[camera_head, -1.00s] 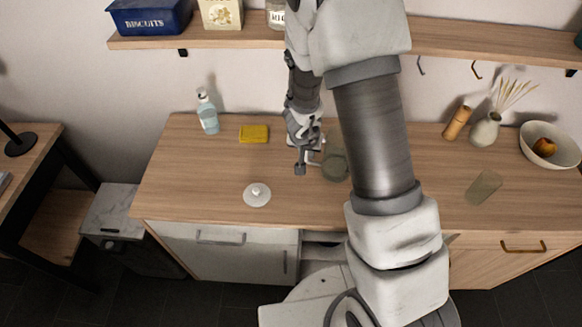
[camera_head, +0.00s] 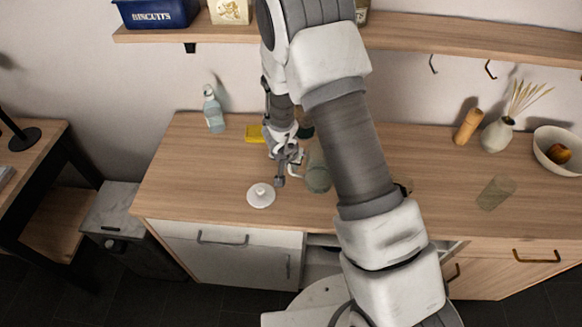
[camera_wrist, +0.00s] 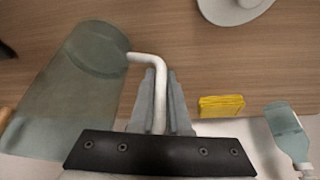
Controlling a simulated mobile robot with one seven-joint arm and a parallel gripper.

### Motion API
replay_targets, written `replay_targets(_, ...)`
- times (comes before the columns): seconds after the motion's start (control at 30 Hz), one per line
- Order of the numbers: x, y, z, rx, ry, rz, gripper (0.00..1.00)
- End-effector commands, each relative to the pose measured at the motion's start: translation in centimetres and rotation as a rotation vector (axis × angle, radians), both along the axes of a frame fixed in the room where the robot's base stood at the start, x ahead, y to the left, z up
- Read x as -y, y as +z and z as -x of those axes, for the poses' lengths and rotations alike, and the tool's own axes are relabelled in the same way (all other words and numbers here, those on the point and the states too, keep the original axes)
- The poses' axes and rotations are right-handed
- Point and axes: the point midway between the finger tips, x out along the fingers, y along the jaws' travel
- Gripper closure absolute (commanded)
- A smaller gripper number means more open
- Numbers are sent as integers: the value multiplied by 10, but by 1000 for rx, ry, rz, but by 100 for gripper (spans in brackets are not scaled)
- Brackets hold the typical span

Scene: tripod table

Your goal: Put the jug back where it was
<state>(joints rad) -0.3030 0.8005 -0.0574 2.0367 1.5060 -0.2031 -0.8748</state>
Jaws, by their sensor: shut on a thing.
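The jug (camera_head: 318,178) is grey-green and see-through, left of my forearm above the middle of the worktop (camera_head: 215,160). In the wrist view the jug (camera_wrist: 72,92) fills the left side, with its pale bent handle (camera_wrist: 160,85) between my fingers. My gripper (camera_wrist: 160,98) is shut on that handle; in the head view my gripper (camera_head: 284,178) is at the jug's left side. My arm hides part of the jug in the head view. I cannot tell whether its base touches the worktop.
A white knobbed lid (camera_head: 261,196) lies left of the jug. Behind are a yellow sponge (camera_head: 254,134) and a soap bottle (camera_head: 213,112). A see-through glass (camera_head: 496,192), vase (camera_head: 496,134), wooden grinder (camera_head: 467,126) and bowl (camera_head: 556,155) stand right. A shelf (camera_head: 440,34) runs above.

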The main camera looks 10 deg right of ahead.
Motion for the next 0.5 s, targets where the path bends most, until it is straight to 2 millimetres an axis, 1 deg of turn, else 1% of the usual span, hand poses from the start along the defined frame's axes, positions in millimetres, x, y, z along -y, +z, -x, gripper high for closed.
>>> replay_targets(0.17,0,2,-1,2,0,1,100)
replay_targets(0.3,0,-3,0,1,0,0,100)
replay_targets(0.33,0,-3,0,0,0,0,84)
replay_targets(0.4,0,-2,0,0,0,0,71)
replay_targets(0.5,0,-2,0,0,0,0,55)
